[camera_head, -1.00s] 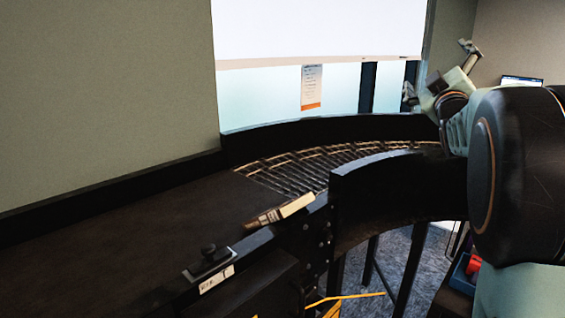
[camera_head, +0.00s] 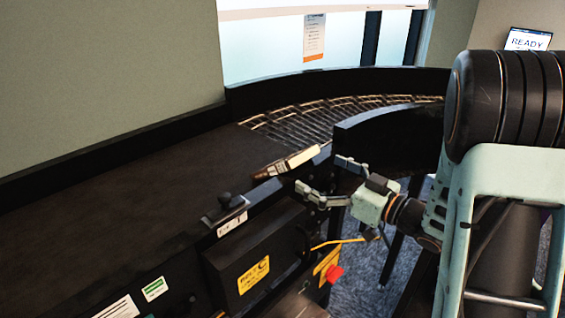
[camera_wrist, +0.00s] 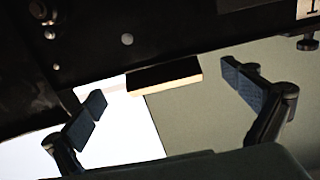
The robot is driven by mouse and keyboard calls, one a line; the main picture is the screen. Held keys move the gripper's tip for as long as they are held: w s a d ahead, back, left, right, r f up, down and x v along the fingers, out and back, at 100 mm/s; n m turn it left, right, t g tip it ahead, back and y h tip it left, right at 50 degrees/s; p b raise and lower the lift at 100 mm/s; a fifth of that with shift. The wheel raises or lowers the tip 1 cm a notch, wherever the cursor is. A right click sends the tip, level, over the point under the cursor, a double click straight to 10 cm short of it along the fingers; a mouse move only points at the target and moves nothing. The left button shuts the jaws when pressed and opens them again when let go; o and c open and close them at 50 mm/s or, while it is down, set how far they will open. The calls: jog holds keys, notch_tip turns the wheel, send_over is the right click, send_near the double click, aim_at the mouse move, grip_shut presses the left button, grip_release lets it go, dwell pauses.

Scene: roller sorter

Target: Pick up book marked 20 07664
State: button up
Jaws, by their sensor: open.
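A book (camera_head: 290,163) with cream page edges and a dark part at its left end lies on the conveyor's near side rail, by the start of the rollers. Its marking cannot be read. In the wrist view the book (camera_wrist: 165,76) juts out past the dark rail, showing a dark face and a pale edge. My gripper (camera_head: 326,178) is open beside the rail, just right of and slightly below the book. In the wrist view my gripper (camera_wrist: 168,92) has its fingers wide apart, with the book between them in the picture and no contact visible.
The dark belt (camera_head: 130,205) leads to a curved roller section (camera_head: 320,120) with raised side walls. A control box (camera_head: 250,260) and red button (camera_head: 334,274) sit below. A screen (camera_head: 528,40) reads READY.

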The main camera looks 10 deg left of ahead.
aim_at(283, 164)
jog(key=x, duration=0.2)
jog(key=p+x, duration=0.1)
jog(key=x, duration=0.4)
jog(key=shift+w+a+r+p, duration=0.15)
jog(key=shift+a+r+p, duration=0.1)
jog(key=shift+p, duration=0.15)
jog(key=c, duration=1.4)
jog(key=shift+r, duration=0.1)
jog(key=shift+c, duration=0.2)
